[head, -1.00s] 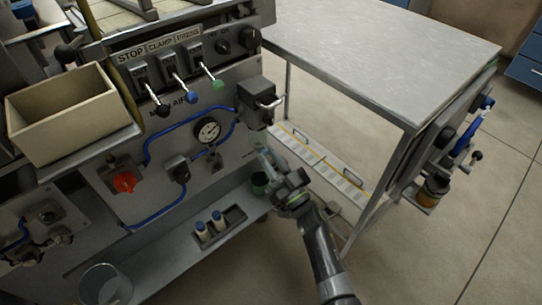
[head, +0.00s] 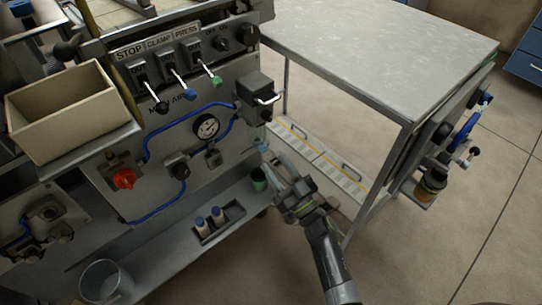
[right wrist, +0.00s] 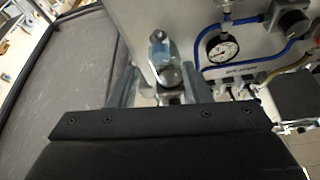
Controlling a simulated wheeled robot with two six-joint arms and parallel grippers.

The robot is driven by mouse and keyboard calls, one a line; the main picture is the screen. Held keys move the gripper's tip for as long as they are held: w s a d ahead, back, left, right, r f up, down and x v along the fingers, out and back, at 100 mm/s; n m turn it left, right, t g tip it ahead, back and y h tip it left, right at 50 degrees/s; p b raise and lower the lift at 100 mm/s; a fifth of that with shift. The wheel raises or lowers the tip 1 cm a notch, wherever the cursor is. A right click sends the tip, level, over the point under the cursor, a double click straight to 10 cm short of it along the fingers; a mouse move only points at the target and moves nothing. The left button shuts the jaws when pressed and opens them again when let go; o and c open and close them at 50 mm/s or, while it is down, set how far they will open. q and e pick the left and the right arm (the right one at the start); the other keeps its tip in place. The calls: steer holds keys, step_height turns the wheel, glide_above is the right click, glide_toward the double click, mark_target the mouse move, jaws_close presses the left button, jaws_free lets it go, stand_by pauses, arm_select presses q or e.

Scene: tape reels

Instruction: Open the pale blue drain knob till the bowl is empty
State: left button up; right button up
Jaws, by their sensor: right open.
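The filter unit (head: 254,88) is a dark block at the right end of the panel, with a clear bowl (right wrist: 160,48) hanging under it. In the right wrist view the bowl looks pale bluish, and I cannot make out any liquid level. My right gripper (head: 274,164) is open below the filter unit. In the right wrist view its fingers (right wrist: 165,88) stand on both sides of the end piece, with no clear contact. My left gripper is out of view.
A pressure gauge (head: 206,127), blue hoses and a red knob (head: 124,179) are on the panel. A grey table (head: 385,50) stands to the right.

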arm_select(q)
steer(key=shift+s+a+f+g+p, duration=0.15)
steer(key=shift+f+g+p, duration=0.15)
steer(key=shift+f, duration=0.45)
arm_select(e)
steer(key=v, duration=1.3)
steer(key=shift+s+d, duration=0.15)
steer(key=shift+s, duration=0.1)
steer(key=shift+f, duration=0.15)
